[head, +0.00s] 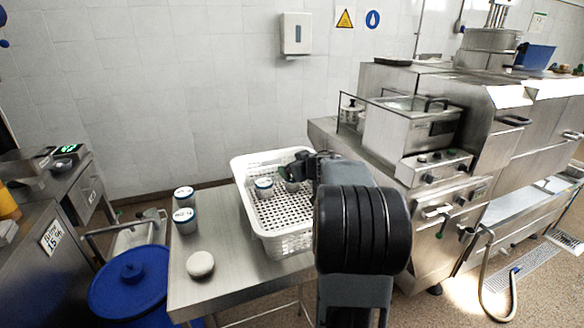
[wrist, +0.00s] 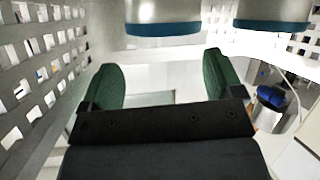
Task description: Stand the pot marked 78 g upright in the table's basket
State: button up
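The white perforated basket (head: 285,240) stands on the steel table (head: 215,288). Inside it a pot with a blue band (head: 264,187) stands upright, and a second pot (head: 291,186) is beside it, partly hidden by my gripper (head: 302,168). Two more blue-banded pots, a rear one (head: 183,193) and a front one (head: 184,219), stand on the table left of the basket. Their markings are too small to read. In the wrist view my gripper (wrist: 162,80) has its green fingers apart with nothing between them. Two pots, a left one (wrist: 163,12) and a right one (wrist: 270,10), show beyond the fingertips.
A white rounded object (head: 200,264) lies near the table's front left. The basket's perforated wall (wrist: 45,65) is close to my gripper on the left in the wrist view. A blue-lidded bin (head: 130,280) stands left of the table; steel kitchen equipment (head: 415,140) stands right.

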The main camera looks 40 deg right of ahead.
jog(key=shift+r, duration=0.15)
jog(key=shift+r, duration=0.35)
jog(key=p+v, duration=0.2)
jog(key=v, duration=1)
jog(key=shift+r, duration=0.1)
jog(key=shift+s, duration=0.1)
